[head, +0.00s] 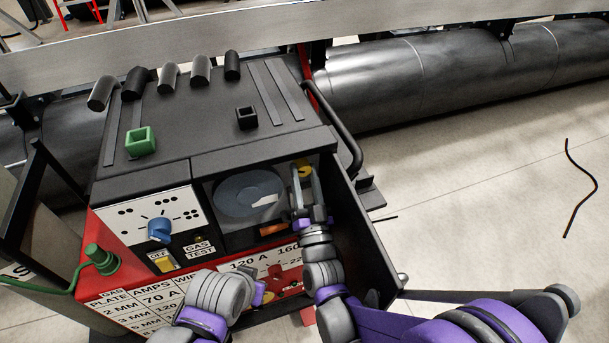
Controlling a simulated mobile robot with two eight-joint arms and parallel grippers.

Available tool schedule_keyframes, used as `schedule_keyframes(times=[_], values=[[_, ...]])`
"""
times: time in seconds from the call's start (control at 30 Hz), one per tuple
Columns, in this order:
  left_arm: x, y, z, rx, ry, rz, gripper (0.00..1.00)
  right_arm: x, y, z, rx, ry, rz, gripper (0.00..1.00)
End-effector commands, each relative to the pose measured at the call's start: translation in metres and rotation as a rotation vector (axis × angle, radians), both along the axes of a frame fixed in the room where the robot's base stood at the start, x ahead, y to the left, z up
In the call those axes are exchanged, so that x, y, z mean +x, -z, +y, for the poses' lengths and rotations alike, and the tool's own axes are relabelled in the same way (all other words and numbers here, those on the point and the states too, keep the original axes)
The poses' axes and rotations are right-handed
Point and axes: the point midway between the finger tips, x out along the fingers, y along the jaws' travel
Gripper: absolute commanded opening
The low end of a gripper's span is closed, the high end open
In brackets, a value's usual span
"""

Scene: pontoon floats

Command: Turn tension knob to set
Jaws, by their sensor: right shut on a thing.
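The welding machine (225,170) stands in front of me with its side compartment open. Inside it, a small yellow knob (304,168) shows at the upper right, beside the large grey-blue wire spool (245,194); I take it as the tension knob. My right gripper (302,178) reaches up into the compartment and is shut on the yellow knob, whose lower part the fingers hide. Any scale or mark by the knob is too small to read. My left gripper (262,291) is low in front of the machine's settings chart; its fingers are too hidden to tell their opening.
A blue dial (159,230) and a yellow switch (164,264) are on the front panel. The black door (362,230) stands open at right.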

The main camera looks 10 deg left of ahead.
Motion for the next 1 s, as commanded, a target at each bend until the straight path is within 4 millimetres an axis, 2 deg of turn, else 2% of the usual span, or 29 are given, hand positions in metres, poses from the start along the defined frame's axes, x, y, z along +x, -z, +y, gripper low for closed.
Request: schedule_keyframes(times=[0.4, 1.0], values=[[-0.0015, 0.0096, 0.0, 0.0, 0.0, 0.003, 0.0, -0.0022, -0.001, 0.0024, 0.314, -0.002, 0.213, 0.0], [-0.0009, 0.0054, 0.0, 0.0, 0.0, 0.002, 0.0, -0.003, -0.0048, 0.0036, 0.744, -0.002, 0.504, 0.0]])
